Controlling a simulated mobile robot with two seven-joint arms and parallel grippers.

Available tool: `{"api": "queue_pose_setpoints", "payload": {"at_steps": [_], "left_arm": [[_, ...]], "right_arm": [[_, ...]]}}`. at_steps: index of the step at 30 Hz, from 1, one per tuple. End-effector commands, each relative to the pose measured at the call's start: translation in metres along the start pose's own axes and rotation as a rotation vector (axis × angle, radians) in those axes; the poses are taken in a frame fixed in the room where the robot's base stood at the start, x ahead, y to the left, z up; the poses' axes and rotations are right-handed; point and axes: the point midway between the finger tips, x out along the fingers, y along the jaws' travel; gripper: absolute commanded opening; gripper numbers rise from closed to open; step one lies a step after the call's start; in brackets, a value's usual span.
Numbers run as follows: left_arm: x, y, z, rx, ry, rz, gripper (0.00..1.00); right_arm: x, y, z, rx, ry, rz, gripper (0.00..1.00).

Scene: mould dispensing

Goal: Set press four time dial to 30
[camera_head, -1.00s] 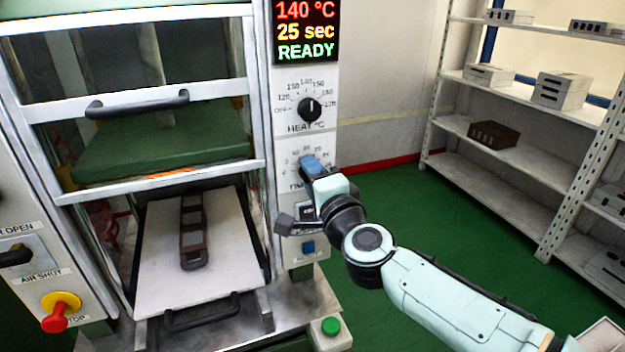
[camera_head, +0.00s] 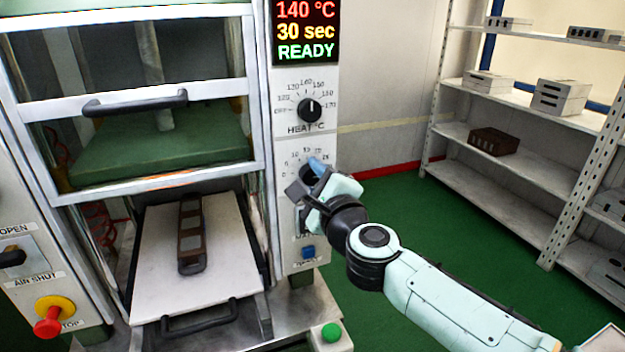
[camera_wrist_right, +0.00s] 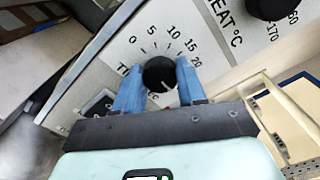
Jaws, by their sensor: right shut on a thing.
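The press display (camera_head: 306,32) reads 140 °C, 30 sec and READY. The time dial is a black knob on the panel below the heat dial (camera_head: 310,109); in the head view my right gripper mostly covers it. In the right wrist view the time knob (camera_wrist_right: 159,74) sits between two blue fingers, with its scale marks around it. My right gripper (camera_head: 316,170) is shut on this knob; it also shows in the right wrist view (camera_wrist_right: 160,88). My left gripper is not in view.
A mould (camera_head: 190,236) lies on the pale lower platen (camera_head: 150,285) of the press. A green button (camera_head: 331,332) is below the panel, and a red and yellow stop knob (camera_head: 50,314) is at left. Shelves (camera_head: 510,165) stand at right beyond open green floor.

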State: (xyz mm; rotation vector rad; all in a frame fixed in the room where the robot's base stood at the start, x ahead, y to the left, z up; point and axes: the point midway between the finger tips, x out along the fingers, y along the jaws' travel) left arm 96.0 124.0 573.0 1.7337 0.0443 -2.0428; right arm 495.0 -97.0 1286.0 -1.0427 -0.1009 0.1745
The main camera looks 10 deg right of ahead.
Motion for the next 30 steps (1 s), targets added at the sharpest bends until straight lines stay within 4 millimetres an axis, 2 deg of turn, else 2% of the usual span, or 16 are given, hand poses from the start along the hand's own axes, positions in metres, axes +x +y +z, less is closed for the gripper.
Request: {"api": "queue_pose_setpoints", "payload": {"at_steps": [14,15,17,26,30], "left_arm": [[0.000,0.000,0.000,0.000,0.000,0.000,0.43],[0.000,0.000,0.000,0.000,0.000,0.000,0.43],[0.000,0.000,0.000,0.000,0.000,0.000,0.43],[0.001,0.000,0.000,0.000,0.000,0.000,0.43],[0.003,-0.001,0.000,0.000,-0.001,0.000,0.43]], "right_arm": [[0.000,0.001,0.000,0.019,0.000,0.002,0.09],[0.000,0.001,0.000,0.019,0.000,0.002,0.46],[0.000,0.001,0.000,0.018,0.000,0.002,0.65],[-0.001,0.000,0.000,0.015,0.000,0.001,0.65],[-0.012,0.000,0.000,0.015,-0.001,-0.001,0.65]]}}
